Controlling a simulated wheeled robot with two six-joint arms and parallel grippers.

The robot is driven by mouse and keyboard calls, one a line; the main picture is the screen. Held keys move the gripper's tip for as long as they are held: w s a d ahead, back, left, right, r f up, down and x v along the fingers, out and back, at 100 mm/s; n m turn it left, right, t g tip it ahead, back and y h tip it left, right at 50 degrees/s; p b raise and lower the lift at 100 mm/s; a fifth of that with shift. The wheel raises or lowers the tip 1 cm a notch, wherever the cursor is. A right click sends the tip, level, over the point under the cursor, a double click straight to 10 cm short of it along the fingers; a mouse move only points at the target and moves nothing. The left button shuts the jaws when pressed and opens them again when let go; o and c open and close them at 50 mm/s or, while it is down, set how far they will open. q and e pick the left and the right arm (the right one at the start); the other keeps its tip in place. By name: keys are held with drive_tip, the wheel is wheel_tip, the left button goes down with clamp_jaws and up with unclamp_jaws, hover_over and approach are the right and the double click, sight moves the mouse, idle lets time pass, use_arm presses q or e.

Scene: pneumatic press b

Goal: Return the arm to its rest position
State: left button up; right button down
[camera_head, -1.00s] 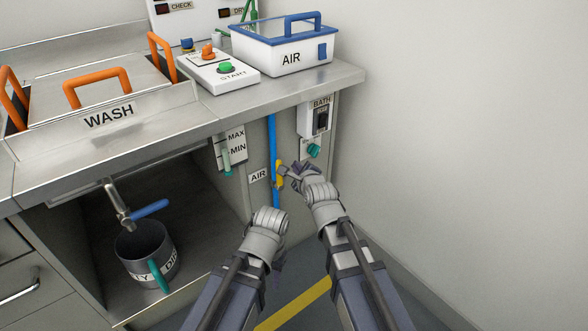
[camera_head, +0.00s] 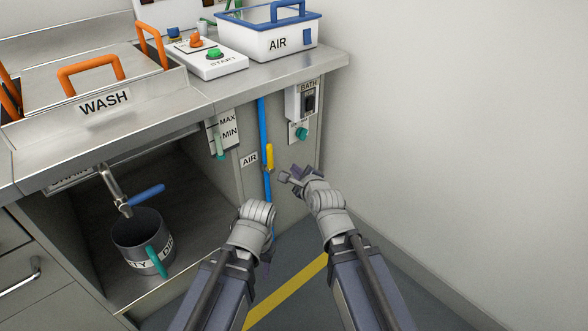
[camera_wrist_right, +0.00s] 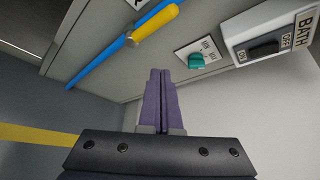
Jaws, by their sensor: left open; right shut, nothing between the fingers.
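My right gripper (camera_head: 285,177) is in front of the cabinet panel, to the right of the blue air pipe (camera_head: 263,130). In the right wrist view its two fingers (camera_wrist_right: 159,75) are together with nothing between them. The yellow valve handle (camera_head: 269,157) lies along the blue pipe, next to the AIR label. It also shows in the right wrist view (camera_wrist_right: 155,22), apart from the fingers. My left gripper (camera_head: 266,256) hangs low in front of the cabinet, mostly hidden behind its own wrist, and appears empty.
A BATH switch box (camera_head: 301,101) and a teal knob (camera_head: 302,133) are on the panel above my right gripper. The counter edge (camera_head: 330,66) overhangs them. A bucket (camera_head: 140,238) stands in the open bay at left. A white wall (camera_head: 450,130) bounds the right.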

drive_tip(key=s+d+f+n+g+h, duration=0.2)
drive_tip(key=s+d+f+n+g, duration=0.45)
drive_tip(key=n, duration=0.55)
drive_tip(key=s+d+f+n+g+h, duration=0.1)
drive_tip(key=s+d+f+n+g, duration=0.4)
drive_tip(key=s+f+n, duration=0.45)
drive_tip(key=s+a+r+n+g+h+p, duration=0.1)
drive_tip(key=s+a+r+n+p, duration=0.2)
drive_tip(key=a+r+p, duration=0.4)
drive_tip(key=s+a+r+n+g+h+p, duration=0.1)
drive_tip(key=s+a+r+n+p, duration=0.2)
drive_tip(key=a+r+p, duration=0.35)
wheel_tip(320, 180, up, 38)
drive_tip(key=d+p, duration=0.1)
drive_tip(key=p, duration=3.4)
drive_tip(key=shift+s+d+p, duration=0.25)
drive_tip(key=shift+d+p, duration=0.15)
drive_tip(key=shift+f+m, duration=0.1)
drive_tip(key=shift+m, duration=0.15)
